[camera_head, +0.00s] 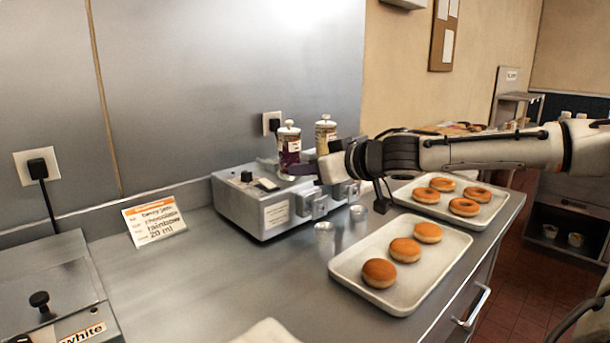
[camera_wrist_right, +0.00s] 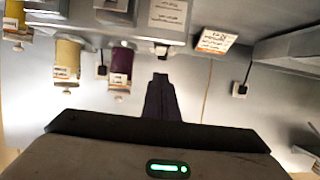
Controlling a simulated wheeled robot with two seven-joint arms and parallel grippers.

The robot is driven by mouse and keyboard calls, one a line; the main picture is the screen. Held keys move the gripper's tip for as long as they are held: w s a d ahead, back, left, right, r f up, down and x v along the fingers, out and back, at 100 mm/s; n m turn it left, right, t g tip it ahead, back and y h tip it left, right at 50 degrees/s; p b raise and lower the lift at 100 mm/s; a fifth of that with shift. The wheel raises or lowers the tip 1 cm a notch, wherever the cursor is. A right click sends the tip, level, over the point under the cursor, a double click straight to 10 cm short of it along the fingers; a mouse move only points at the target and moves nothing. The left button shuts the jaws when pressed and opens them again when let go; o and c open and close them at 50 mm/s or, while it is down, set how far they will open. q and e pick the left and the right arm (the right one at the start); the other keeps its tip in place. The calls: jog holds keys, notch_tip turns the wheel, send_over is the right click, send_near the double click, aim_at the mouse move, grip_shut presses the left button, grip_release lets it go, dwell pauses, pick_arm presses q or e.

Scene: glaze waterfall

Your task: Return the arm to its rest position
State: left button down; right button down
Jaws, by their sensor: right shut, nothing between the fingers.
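My right arm comes in from the right side of the head view, stretched level over the counter and the donut trays. Its right gripper (camera_head: 302,169) is shut and empty, in front of the lower part of two topping jars. In the right wrist view the closed dark fingers (camera_wrist_right: 161,92) point toward the wall, with nothing between them. The purple jar (camera_head: 289,148) and the yellow jar (camera_head: 326,134) stand on a grey dispenser box (camera_head: 252,208). The purple jar (camera_wrist_right: 119,63) shows just left of the fingers in the wrist view. My left gripper is not in view.
A tray (camera_head: 345,266) with several donuts lies at the front; another tray (camera_head: 497,208) with donuts sits behind it, under my arm. Small metal cups (camera_head: 325,238) stand beside the dispenser. An order card (camera_head: 154,220) leans left. The counter between card and front tray is largely clear.

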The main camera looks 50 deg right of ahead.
jog(key=shift+s+r, duration=0.1)
jog(key=shift+s, duration=0.3)
dwell(0.3)
